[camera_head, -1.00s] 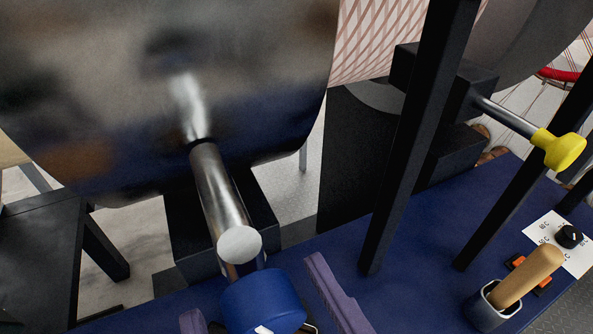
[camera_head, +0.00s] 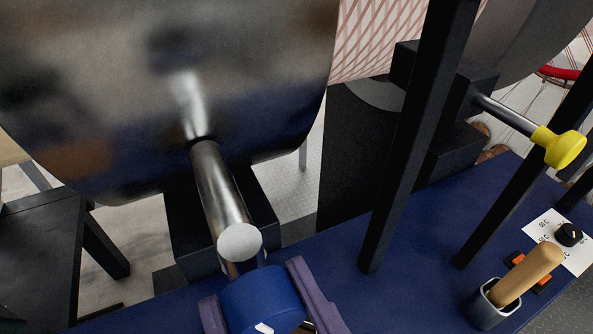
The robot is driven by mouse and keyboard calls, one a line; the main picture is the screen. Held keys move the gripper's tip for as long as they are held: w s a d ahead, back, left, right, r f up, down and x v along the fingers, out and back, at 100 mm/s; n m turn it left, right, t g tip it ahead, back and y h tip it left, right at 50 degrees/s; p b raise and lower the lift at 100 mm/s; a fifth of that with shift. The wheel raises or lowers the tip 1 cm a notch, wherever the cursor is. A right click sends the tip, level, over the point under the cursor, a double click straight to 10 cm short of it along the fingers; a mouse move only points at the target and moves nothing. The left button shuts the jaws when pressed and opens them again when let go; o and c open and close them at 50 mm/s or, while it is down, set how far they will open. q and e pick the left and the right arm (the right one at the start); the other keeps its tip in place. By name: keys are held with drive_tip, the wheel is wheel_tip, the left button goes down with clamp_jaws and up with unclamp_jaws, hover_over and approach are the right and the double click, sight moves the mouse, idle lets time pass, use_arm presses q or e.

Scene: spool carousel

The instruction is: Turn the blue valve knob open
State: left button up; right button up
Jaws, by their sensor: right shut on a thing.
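The blue valve knob (camera_head: 262,303) is at the bottom of the head view, below the end of a shiny metal shaft. A white mark shows on its lower edge. My right gripper (camera_head: 252,283) has its two purple fingers on either side of the knob, left and right, and is shut on it. The knob's lower part and the rest of the gripper are cut off by the frame's bottom edge. My left gripper is not in view.
A large dark reflective drum (camera_head: 150,90) fills the upper left. Black posts (camera_head: 415,140) rise from the blue surface (camera_head: 345,290). At right are a yellow knob (camera_head: 565,149), a black dial (camera_head: 569,235) on a white plate, and a holder (camera_head: 488,308) with a wooden handle (camera_head: 527,273).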

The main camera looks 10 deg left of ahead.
idle(0.3)
drive_tip(key=m+p, duration=0.1)
drive_tip(key=m, duration=0.2)
drive_tip(key=shift+m, duration=1.8)
drive_tip(key=o, duration=1.3)
drive_tip(key=shift+o, duration=0.2)
drive_tip(key=shift+d, duration=0.1)
